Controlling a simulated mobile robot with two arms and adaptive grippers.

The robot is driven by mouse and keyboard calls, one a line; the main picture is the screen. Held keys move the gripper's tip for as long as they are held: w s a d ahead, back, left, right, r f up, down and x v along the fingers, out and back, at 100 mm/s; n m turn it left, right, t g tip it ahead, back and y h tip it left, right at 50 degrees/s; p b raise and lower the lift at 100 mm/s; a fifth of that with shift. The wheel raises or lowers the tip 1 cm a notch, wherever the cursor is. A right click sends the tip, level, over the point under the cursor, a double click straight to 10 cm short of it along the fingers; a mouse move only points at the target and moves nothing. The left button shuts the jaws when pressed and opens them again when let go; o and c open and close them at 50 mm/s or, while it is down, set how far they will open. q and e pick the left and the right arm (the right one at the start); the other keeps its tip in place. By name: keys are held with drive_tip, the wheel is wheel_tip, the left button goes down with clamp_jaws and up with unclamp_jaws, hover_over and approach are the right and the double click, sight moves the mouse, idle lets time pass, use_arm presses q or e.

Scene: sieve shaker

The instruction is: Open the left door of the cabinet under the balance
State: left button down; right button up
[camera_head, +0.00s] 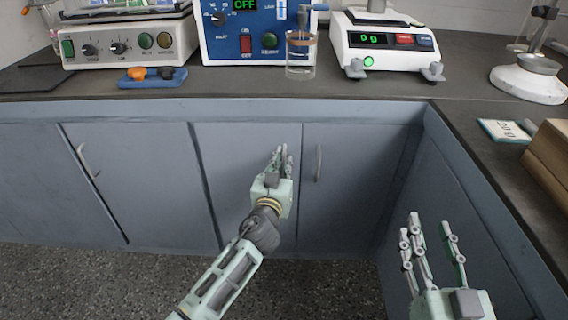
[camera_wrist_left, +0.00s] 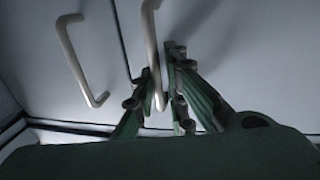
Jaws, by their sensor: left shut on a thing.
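The cabinet under the balance (camera_head: 385,45) has a blue-grey left door (camera_head: 235,200) and a right door (camera_head: 345,215). Both look flush with the front. My left gripper (camera_head: 279,152) is at the left door's right edge, shut on that door's handle. In the head view the gripper hides this handle. In the left wrist view the pale handle (camera_wrist_left: 151,45) runs between the fingers of my left gripper (camera_wrist_left: 163,102). The right door's handle (camera_head: 318,162) is free, and it also shows in the left wrist view (camera_wrist_left: 78,62). My right gripper (camera_head: 430,230) is open and empty at the lower right.
A glass beaker (camera_head: 300,58) and a blue control unit (camera_head: 250,35) stand on the dark worktop (camera_head: 220,82) above. Another cabinet door with a handle (camera_head: 87,160) is at the left. A side cabinet (camera_head: 455,190) closes off the right. The speckled floor in front is clear.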

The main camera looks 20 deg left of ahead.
use_arm(q)
drive_tip(key=shift+d, duration=0.25)
